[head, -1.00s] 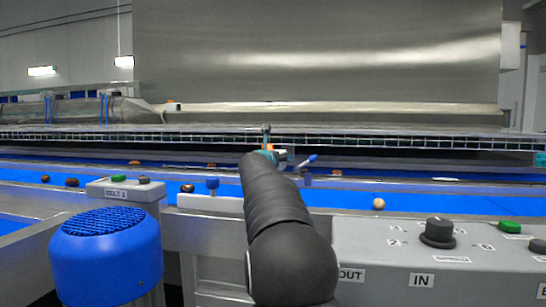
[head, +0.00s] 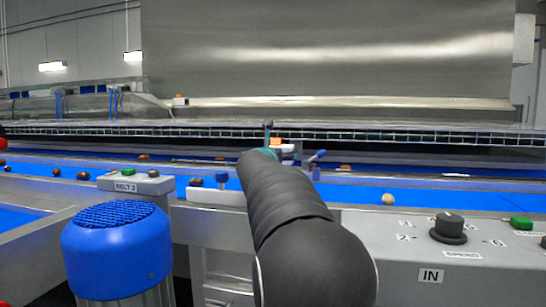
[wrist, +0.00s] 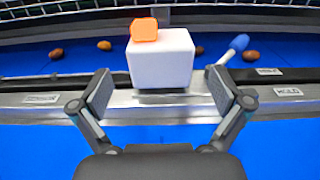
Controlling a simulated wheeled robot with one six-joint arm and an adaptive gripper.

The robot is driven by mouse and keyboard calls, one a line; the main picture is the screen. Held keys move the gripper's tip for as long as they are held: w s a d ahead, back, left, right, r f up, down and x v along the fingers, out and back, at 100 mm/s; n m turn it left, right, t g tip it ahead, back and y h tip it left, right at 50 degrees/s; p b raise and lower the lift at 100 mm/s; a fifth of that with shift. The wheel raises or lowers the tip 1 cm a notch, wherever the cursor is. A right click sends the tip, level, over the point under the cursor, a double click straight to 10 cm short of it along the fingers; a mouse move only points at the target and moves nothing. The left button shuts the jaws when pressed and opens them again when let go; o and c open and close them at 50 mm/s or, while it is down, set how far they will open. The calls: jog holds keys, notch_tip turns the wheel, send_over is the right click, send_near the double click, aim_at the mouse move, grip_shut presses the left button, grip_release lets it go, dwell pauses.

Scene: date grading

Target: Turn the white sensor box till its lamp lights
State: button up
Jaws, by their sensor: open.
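The white sensor box (wrist: 160,65) sits upright on the metal rail in the wrist view, with an orange cap or lamp (wrist: 144,30) on its top left. I cannot tell whether the lamp is lit. My gripper (wrist: 161,90) is open, one finger to each side of the box's near face. The fingers look apart from the box, with a gap on both sides. In the head view my gripper (head: 269,148) is far off over the belt. There my arm hides most of the box, and only its orange top (head: 275,142) shows clearly.
A blue-ended lever (wrist: 238,43) stands close right of the box. Dates (wrist: 250,55) lie on the blue belt (wrist: 290,112) behind the rail. A control panel with a black knob (head: 449,226) and a blue motor (head: 117,250) stand nearer me.

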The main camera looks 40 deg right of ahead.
jog(key=shift+v, duration=2.3)
